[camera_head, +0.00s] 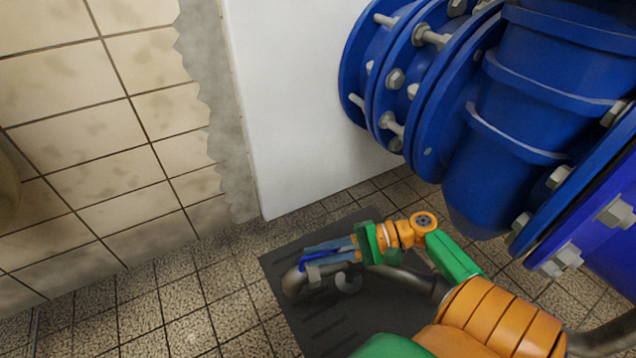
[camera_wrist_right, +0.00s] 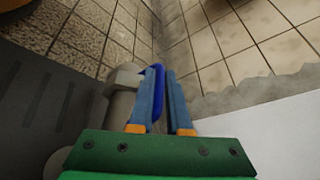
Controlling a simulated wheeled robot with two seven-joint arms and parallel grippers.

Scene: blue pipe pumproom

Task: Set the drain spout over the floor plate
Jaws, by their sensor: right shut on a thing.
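The drain spout (camera_head: 293,284) is a dark grey bent pipe running in from the right, with a blue handle (camera_head: 318,257) near its outer end. In the head view its outer end appears over the left part of the dark, ribbed floor plate (camera_head: 325,325); its height above the plate is hard to tell. My right gripper (camera_head: 312,250) is shut on the blue handle. In the right wrist view the blue handle (camera_wrist_right: 158,70) shows between the fingers, with the grey spout (camera_wrist_right: 122,95) beside them and the floor plate (camera_wrist_right: 40,110) at left. My left gripper is out of view.
Large blue flanged pipes (camera_head: 510,110) with protruding bolts fill the upper right, close to my right arm. A white panel (camera_head: 300,110) and a tiled wall (camera_head: 90,130) stand behind. The tiled floor (camera_head: 190,310) left of the plate is clear.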

